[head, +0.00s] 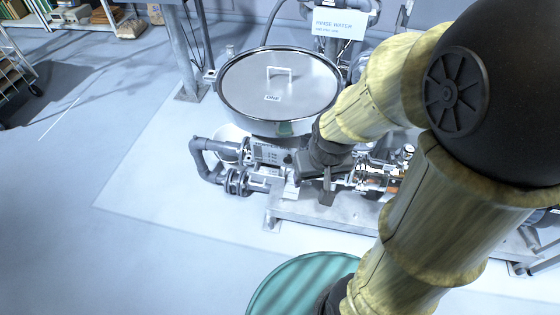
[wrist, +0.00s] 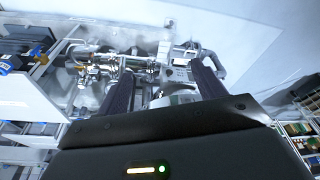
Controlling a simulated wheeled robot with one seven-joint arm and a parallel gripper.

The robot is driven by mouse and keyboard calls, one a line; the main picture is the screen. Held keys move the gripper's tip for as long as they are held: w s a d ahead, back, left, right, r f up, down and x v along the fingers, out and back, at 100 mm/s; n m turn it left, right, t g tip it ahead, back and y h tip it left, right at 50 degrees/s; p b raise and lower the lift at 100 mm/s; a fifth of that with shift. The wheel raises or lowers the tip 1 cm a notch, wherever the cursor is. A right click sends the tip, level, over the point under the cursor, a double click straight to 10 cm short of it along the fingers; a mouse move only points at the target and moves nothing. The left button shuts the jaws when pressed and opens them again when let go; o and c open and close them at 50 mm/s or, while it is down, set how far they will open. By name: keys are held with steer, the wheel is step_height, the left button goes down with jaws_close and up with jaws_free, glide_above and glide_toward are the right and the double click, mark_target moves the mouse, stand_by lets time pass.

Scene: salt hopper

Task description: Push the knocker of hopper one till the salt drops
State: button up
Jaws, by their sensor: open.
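Hopper one (head: 280,104) stands at the upper middle of the head view. Its round metal lid is shut, with a handle and a label reading ONE. My gripper (head: 311,190) is just below the hopper in that view, over the pipework at its base. In the wrist view my gripper (wrist: 160,75) shows two dark fingers spread apart, with nothing held between them. I cannot pick out the knocker for certain; my arm and gripper hide part of the area below the lid. No falling salt shows.
Grey pipes (head: 206,160) and a small box with a display (head: 270,154) lie close left of my gripper. A metal bench (head: 305,213) runs below it. A green round top (head: 290,283) stands at the bottom.

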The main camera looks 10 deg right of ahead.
jaws_close()
stand_by(1.4)
